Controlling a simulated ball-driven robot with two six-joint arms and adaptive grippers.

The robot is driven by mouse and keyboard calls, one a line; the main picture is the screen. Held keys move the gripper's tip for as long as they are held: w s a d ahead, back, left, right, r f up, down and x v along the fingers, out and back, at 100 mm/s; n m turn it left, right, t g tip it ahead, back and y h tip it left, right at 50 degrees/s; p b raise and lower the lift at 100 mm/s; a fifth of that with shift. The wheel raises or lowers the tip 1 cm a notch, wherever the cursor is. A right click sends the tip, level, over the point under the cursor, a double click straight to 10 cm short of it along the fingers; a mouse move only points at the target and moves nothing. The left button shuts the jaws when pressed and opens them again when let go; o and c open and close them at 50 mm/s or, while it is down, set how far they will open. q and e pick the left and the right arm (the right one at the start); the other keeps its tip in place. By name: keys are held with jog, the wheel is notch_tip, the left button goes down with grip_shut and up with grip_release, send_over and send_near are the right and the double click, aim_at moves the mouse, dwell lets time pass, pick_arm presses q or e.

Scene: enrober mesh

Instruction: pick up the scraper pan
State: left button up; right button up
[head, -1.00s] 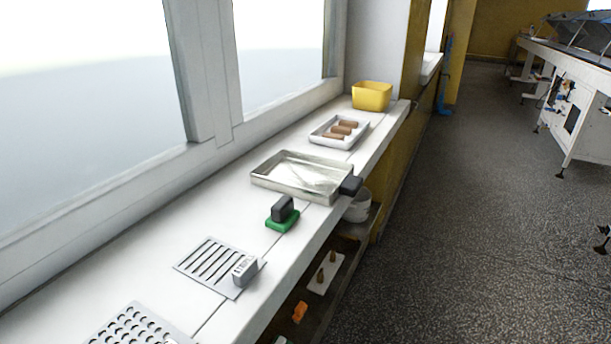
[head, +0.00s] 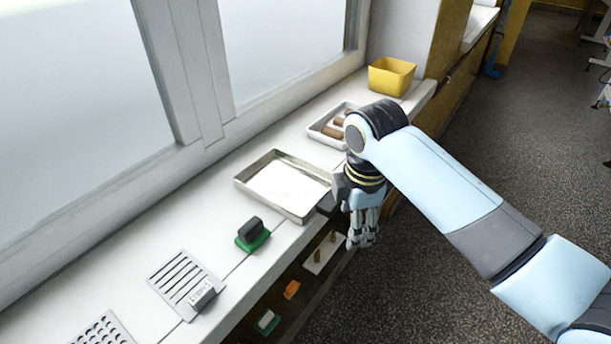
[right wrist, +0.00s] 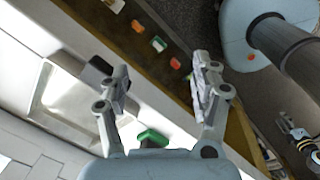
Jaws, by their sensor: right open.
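The scraper pan (head: 285,187), a shallow metal tray with a dark handle block on its right end, lies flat on the white sill. My right gripper (head: 361,240) hangs just right of the handle end, over the sill's front edge, and partly covers the handle. In the right wrist view, the pan (right wrist: 66,97) and its dark handle (right wrist: 95,70) lie left of my open fingers (right wrist: 163,90). The fingers are apart from the handle, with nothing between them but the view of the shelf below.
A white tray of brown bars (head: 325,130) and a yellow tub (head: 391,76) stand beyond the pan. A green-based dark block (head: 252,236), a slotted plate (head: 184,281) and a perforated plate (head: 103,330) lie nearer. A shelf below holds small items. The window frame bounds the sill.

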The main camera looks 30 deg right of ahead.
jog(key=w+d+r+n+g+p, duration=0.1)
jog(key=w+r+n, duration=0.7)
send_over(330, 200)
jog(key=shift+n+y, duration=0.3)
jog(key=shift+n, duration=0.1)
jog(key=f, duration=0.4)
jog(key=shift+w+d+f, duration=0.2)
jog(key=shift+d+f, duration=0.1)
jog(key=shift+f, duration=0.05)
jog(key=shift+s+a+f+p, duration=0.1)
jog(key=shift+a+f+p, duration=0.05)
jog(key=shift+f, duration=1.25)
jog(key=shift+s+a+f+p, duration=0.1)
jog(key=shift+f+p, duration=0.05)
jog(key=shift+f, duration=1.2)
grip_shut()
jog(key=shift+r, duration=0.1)
